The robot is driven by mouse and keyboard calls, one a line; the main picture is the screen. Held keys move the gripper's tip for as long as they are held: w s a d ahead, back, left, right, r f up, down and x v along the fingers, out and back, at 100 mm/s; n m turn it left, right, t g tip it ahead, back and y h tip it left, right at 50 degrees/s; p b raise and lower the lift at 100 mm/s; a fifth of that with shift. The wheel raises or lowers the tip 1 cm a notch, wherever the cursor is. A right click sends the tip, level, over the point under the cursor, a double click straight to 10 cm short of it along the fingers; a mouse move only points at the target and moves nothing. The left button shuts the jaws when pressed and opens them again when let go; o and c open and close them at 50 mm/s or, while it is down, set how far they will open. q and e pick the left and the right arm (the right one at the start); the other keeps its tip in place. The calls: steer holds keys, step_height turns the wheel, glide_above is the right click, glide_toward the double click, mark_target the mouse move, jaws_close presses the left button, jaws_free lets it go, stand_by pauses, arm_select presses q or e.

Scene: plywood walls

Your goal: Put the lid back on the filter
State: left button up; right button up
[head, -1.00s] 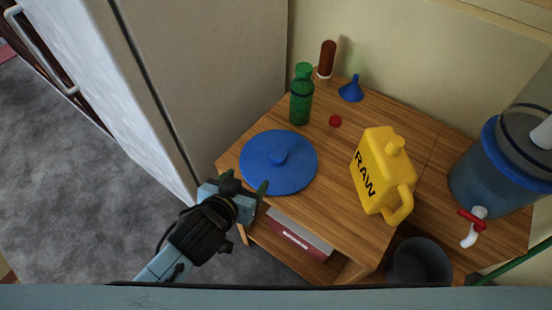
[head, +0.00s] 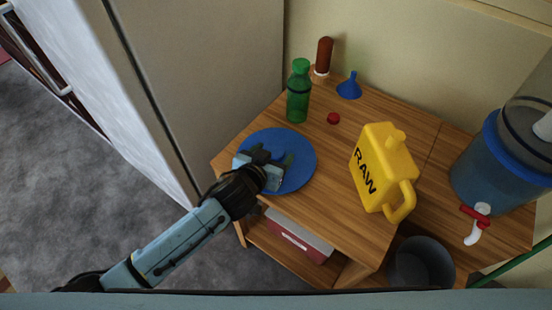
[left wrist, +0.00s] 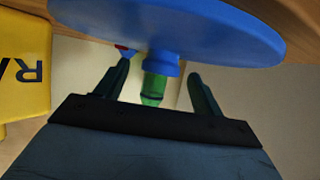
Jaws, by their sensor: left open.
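The round blue lid (head: 302,164) lies flat on the wooden table, near its left end. My left gripper (head: 272,157) is open and over the lid, hiding its knob in the head view. In the left wrist view the lid (left wrist: 185,25) fills the top. Its knob (left wrist: 163,66) appears between the two open fingertips (left wrist: 159,70), with gaps on both sides. The filter (head: 487,165) is a clear bluish container with a blue rim and a red-and-white tap, at the right. My right gripper is not in view.
A yellow RAW jug (head: 381,170) stands between lid and filter. A green bottle (head: 298,95), red cap (head: 333,118), blue funnel (head: 349,87) and brown-topped bottle (head: 323,56) stand behind. A dark bin (head: 420,264) is below; a fridge (head: 225,80) borders the left.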

arm_select(q)
steer(key=shift+x, duration=1.15)
steer(key=shift+w+f, duration=0.1)
steer(key=c, duration=1.1)
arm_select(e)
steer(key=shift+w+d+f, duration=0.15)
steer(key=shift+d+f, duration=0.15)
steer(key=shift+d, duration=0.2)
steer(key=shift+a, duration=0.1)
